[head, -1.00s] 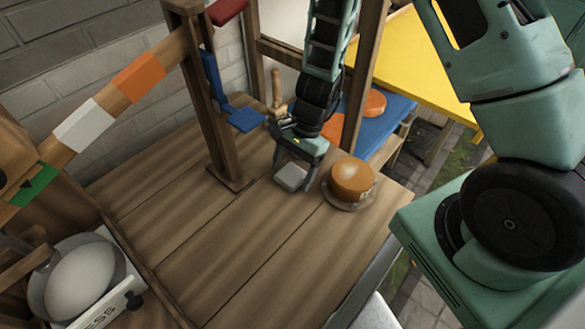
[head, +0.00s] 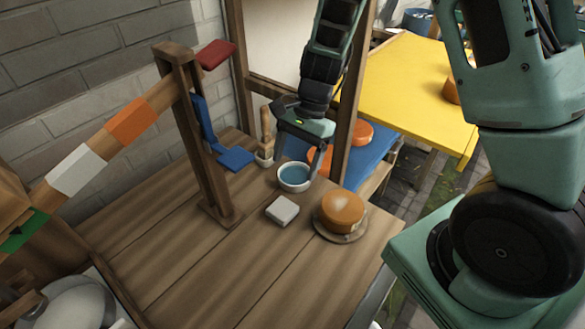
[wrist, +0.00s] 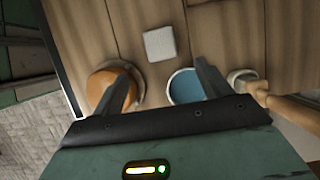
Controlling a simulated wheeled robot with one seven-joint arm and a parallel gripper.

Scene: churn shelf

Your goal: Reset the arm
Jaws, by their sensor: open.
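My gripper (head: 298,155) is open and empty. In the head view it hangs above the back of the wooden table, with a fingertip by a white bowl (head: 294,179) with blue inside. A pale square block (head: 282,211) lies flat on the table in front of the bowl. In the wrist view the two fingers (wrist: 166,82) point toward the table. The block (wrist: 160,44) lies beyond them, the blue bowl (wrist: 186,86) is beside the right finger, and the orange cheese wheel (wrist: 104,80) is partly hidden behind the left finger.
An orange cheese wheel (head: 342,208) sits on a plate at the right of the table. A wooden-handled tool (head: 266,135) stands in a small cup behind. A wooden post (head: 203,150) carries a striped beam (head: 128,122). The table's middle is clear.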

